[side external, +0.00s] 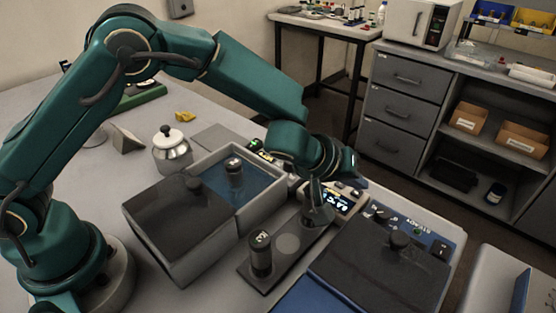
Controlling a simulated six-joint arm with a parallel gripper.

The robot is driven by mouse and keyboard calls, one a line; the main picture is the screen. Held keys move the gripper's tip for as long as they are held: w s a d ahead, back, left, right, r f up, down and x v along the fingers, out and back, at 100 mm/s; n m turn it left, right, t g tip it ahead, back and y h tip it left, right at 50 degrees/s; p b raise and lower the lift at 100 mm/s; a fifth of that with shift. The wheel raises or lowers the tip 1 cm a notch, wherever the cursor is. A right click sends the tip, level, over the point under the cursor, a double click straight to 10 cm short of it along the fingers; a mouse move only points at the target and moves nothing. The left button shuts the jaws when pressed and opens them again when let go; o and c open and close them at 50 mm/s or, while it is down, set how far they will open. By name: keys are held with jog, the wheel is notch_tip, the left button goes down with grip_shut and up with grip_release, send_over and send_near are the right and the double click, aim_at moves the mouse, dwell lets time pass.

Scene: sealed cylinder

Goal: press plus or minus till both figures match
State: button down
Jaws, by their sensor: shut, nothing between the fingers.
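A small display unit (345,203) with lit yellow and white figures stands in the middle of the bench. The figures are too small to read, and my gripper hides part of the unit. Small pale keys (356,192) show beside the screen; I cannot tell which is plus or minus. My gripper (318,218) is shut and empty, pointing down just left of the display. I cannot tell whether its tips touch anything.
A grey box (178,270) with a dark lid and a cylinder (235,172) in its open part lies left. A dark cylinder (260,252) stands upright on a grey plate (287,263). A blue machine (444,240) with a dark knobbed lid is right. A lidded jar (172,154) stands behind.

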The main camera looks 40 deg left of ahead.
jog(key=shift+s+f, duration=0.15)
jog(key=shift+f, duration=0.65)
dwell(1.0)
jog(key=shift+a+r, duration=0.1)
jog(key=shift+s+a+r, duration=0.15)
jog(key=shift+s+r, duration=0.15)
jog(key=shift+w+r, duration=0.15)
jog(key=shift+r, duration=2.6)
